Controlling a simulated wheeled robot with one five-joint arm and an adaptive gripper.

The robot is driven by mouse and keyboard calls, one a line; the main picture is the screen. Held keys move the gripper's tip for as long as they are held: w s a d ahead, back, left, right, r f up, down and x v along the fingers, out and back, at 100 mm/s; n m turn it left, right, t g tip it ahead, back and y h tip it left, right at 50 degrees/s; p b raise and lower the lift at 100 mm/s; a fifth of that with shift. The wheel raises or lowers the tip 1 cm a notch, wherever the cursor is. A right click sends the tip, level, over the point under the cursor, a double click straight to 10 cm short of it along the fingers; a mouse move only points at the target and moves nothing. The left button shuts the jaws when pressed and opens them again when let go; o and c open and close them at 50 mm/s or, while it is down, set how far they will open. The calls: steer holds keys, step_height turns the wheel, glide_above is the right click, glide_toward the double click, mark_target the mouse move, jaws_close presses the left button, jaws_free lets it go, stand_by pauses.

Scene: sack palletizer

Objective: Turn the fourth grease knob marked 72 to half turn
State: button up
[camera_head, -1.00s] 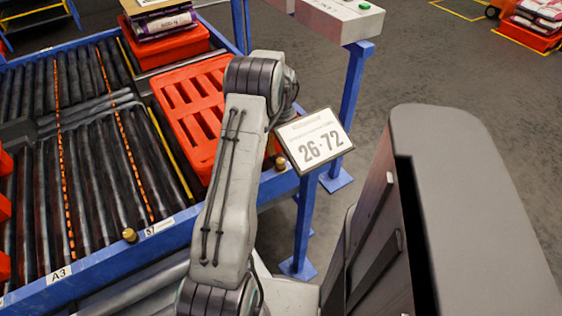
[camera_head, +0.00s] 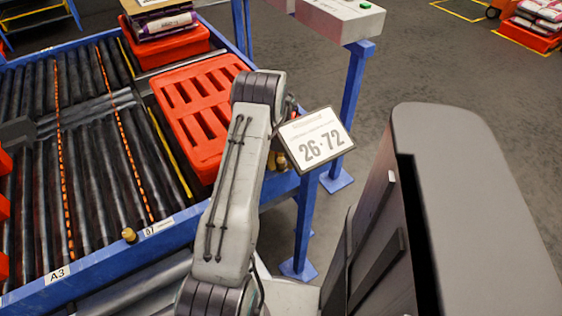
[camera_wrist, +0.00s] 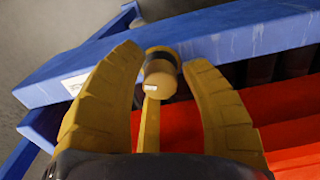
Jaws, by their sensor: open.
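In the wrist view, a round brass-coloured knob (camera_wrist: 160,75) with a dark collar and a small white mark sits at the blue rail (camera_wrist: 215,42). My gripper (camera_wrist: 165,72) is open, one yellow finger on each side of the knob, with visible gaps. A white label (camera_wrist: 75,86) on the rail is too small to read. In the head view, brass-coloured shapes (camera_head: 281,160) show beside the plate reading 26·72 (camera_head: 316,139). My arm and the plate hide most of my gripper there.
Another brass knob (camera_head: 129,235) stands on the conveyor's front rail beside a label ending in 7. A red slatted pallet (camera_head: 205,120) lies on the rollers beside my arm. A blue post (camera_head: 303,225) stands under the plate.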

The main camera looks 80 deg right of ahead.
mark_target(281, 160)
steer(key=shift+c, duration=0.4)
jaws_close()
steer(key=shift+m, duration=0.8)
steer(key=shift+o, duration=0.4)
jaws_free()
step_height(281, 160, up, 12)
